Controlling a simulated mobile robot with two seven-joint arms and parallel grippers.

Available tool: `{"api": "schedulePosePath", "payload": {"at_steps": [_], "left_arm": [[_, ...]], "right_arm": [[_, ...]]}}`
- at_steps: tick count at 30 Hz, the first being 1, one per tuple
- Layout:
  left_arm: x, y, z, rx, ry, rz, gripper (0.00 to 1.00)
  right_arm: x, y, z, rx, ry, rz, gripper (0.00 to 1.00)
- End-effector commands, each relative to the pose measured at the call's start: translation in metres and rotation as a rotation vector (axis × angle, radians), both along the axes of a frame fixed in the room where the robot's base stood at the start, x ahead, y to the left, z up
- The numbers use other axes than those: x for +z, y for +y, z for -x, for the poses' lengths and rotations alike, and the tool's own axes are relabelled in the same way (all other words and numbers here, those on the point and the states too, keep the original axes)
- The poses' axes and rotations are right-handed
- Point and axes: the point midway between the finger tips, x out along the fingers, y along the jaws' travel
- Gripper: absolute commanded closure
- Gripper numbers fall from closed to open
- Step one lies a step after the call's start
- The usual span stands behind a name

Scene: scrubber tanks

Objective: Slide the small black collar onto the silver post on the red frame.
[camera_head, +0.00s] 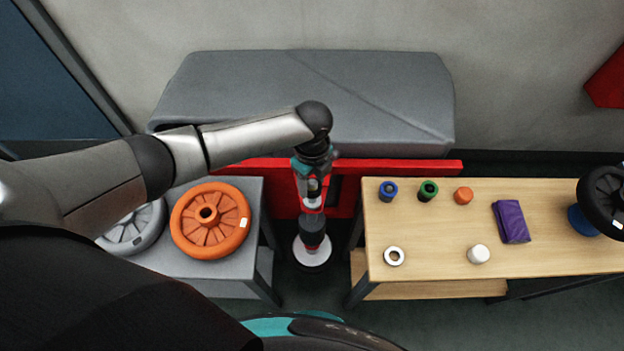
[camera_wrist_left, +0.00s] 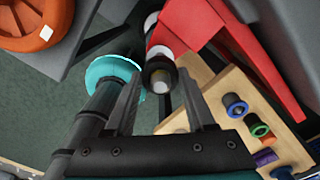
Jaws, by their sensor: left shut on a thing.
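My left gripper (camera_head: 313,197) points down in front of the red frame (camera_head: 405,167). Its two fingers also show in the wrist view (camera_wrist_left: 160,98). They are shut on the small black collar (camera_wrist_left: 160,66), which sits between the fingertips. A pale silver round end, likely of the silver post (camera_wrist_left: 160,86), shows inside the dark ring. I cannot tell whether the collar is around the post or only lined up over it. The red frame fills the upper right of the wrist view (camera_wrist_left: 215,25). My right gripper is not in view.
A grey table (camera_head: 240,263) with an orange wheel (camera_head: 187,236) stands left. A wooden table (camera_head: 435,252) stands right, with blue (camera_head: 388,192) and green (camera_head: 428,191) rings, a pale ring (camera_head: 394,256) and a purple packet (camera_head: 511,222). A grey tank (camera_head: 300,95) is behind.

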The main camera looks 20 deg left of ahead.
Motion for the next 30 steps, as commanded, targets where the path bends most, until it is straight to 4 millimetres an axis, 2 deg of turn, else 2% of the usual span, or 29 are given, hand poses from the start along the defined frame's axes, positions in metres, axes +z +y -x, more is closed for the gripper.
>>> {"api": "schedulePosePath", "payload": {"at_steps": [30], "left_arm": [[-0.0055, -0.0006, -0.0002, -0.001, -0.001, 0.000, 1.00]], "right_arm": [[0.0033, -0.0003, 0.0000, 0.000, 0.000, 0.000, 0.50]]}}
